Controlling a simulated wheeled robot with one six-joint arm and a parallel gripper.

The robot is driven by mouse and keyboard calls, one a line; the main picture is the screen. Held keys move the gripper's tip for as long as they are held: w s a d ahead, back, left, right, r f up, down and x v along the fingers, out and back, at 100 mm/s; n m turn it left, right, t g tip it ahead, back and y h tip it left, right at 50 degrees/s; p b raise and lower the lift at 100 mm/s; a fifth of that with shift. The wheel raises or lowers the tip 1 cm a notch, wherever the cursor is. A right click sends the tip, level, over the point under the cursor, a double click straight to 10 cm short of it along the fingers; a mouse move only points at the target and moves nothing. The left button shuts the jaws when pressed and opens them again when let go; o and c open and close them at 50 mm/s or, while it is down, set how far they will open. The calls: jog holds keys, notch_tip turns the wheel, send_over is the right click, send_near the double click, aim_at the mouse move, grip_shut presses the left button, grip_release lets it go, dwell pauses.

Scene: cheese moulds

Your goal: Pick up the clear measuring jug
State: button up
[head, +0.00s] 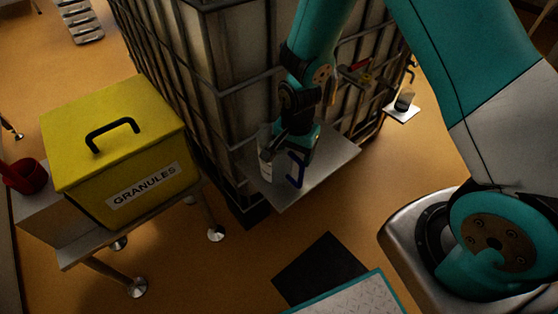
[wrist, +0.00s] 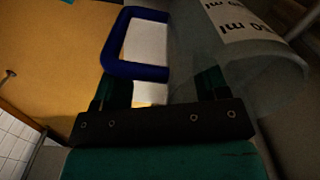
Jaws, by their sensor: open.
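The clear measuring jug (head: 265,168) stands on a metal shelf (head: 322,172) by the caged tank. Its blue handle (head: 297,170) is on its right side in the head view. In the wrist view the see-through jug wall (wrist: 268,75) with a white "ml" label is at right, and the blue handle loop (wrist: 150,72) is left of centre. My gripper (head: 291,150) is open, right above the handle. In the wrist view its fingers (wrist: 160,88) are apart, with part of the handle just ahead of the gap. I cannot tell whether they touch it.
The large caged tank (head: 185,75) stands close behind the shelf. A yellow "GRANULES" box (head: 115,150) and a red container (head: 25,177) are on a stand at left. A small plate (head: 403,112) with a dark-filled vessel (head: 404,98) is at right. A dark mat (head: 318,270) lies in front.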

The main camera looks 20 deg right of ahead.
grip_shut()
jog(key=shift+s+d, duration=0.1)
jog(key=shift+s, duration=0.05)
dwell(1.2)
